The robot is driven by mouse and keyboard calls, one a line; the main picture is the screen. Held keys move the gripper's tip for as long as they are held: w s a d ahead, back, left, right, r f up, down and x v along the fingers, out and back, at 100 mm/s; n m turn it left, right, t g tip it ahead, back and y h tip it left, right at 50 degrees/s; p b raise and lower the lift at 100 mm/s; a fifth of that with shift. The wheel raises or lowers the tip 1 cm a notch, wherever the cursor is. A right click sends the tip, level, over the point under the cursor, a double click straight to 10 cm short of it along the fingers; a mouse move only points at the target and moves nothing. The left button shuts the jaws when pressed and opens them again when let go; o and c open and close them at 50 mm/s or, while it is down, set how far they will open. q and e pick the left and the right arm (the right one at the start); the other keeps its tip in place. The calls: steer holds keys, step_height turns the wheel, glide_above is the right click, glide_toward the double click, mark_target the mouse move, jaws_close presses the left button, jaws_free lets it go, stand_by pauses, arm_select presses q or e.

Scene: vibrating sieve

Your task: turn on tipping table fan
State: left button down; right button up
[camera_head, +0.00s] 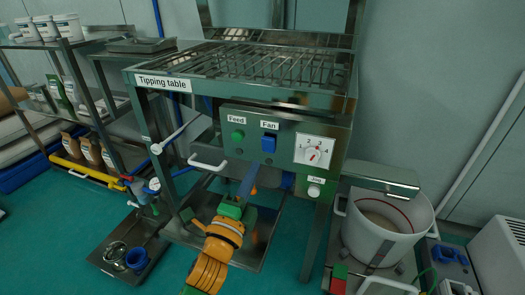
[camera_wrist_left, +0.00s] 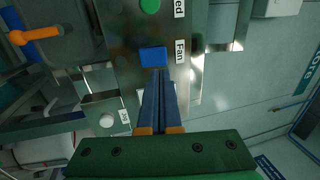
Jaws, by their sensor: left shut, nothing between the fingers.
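The tipping table (camera_head: 145,79) stands in the middle of the head view, with a metal control panel (camera_head: 285,175) on its front. The blue Fan switch (camera_head: 268,143) is on the panel under the "Fan" label. It also shows in the left wrist view (camera_wrist_left: 153,56). My left gripper (camera_head: 250,168) has its blue fingers shut and empty, a little below and left of the Fan switch in the head view. In the left wrist view the fingertips (camera_wrist_left: 157,73) are by the switch's edge. I cannot tell whether they touch it. My right gripper is out of view.
The green Feed button (camera_head: 237,135) is left of the Fan switch. A numbered dial (camera_head: 313,152) and the Jog button (camera_head: 314,190) are to its right. White handles (camera_head: 208,163) stick out at the left. A white round sieve (camera_head: 380,225) stands at right.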

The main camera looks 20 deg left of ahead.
mark_target(267, 143)
arm_select(q)
steer(key=x, duration=0.6)
steer(key=shift+w, duration=0.25)
